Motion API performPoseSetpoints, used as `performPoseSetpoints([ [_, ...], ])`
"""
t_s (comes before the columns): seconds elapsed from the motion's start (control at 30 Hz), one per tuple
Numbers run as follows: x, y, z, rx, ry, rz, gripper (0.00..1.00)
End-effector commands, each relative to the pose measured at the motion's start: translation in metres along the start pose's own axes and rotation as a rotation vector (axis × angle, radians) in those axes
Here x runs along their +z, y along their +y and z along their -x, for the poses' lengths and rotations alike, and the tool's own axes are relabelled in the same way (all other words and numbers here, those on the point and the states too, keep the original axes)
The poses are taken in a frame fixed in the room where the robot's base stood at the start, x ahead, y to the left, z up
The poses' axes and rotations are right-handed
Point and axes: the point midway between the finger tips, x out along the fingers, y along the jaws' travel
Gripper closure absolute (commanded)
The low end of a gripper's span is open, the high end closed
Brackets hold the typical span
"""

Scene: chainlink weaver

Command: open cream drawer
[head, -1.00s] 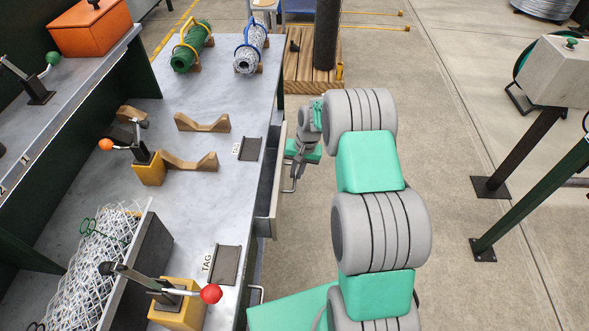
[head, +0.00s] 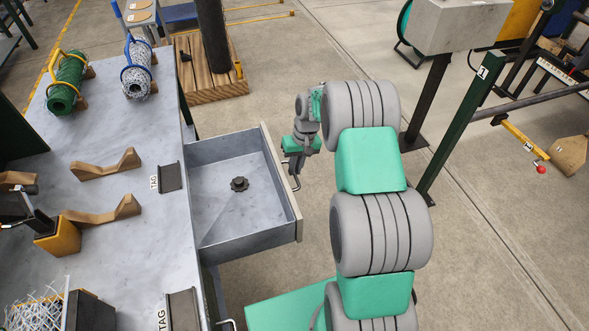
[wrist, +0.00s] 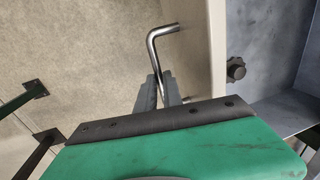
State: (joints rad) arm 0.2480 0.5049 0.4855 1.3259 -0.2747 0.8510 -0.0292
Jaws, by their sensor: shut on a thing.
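The cream drawer (head: 283,180) stands far out from the workbench in the head view, its grey inside open to view. A dark knob-shaped piece (head: 239,184) lies on its floor; it also shows in the wrist view (wrist: 236,69). The drawer's metal bar handle (wrist: 153,48) is on the cream front (wrist: 199,60). My gripper (wrist: 159,88) is shut on the handle, its two fingers on either side of the bar. In the head view my gripper (head: 293,172) is small at the drawer front, and its fingertips are partly hard to make out.
The workbench top (head: 110,120) holds wooden cradles (head: 106,164), a green mesh roll (head: 68,80) and a white mesh roll (head: 138,68). A second drawer handle (head: 227,324) is nearer. A green post (head: 459,125) stands right of my arm. Open floor lies beyond the drawer.

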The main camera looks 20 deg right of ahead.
Motion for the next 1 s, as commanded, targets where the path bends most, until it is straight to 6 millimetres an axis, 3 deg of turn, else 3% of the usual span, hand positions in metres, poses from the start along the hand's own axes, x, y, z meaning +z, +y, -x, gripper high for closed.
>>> performPoseSetpoints([
  [0.5, -0.0034, 0.0017, 0.0026, 0.001, 0.005, 0.014, 1.00],
  [0.53, -0.0033, 0.0018, 0.0026, 0.001, 0.005, 0.013, 0.88],
  [0.77, -0.0021, 0.0020, 0.0016, 0.000, 0.002, 0.012, 0.69],
  [1.0, -0.0015, 0.0019, 0.0014, 0.000, 0.000, 0.012, 0.67],
])
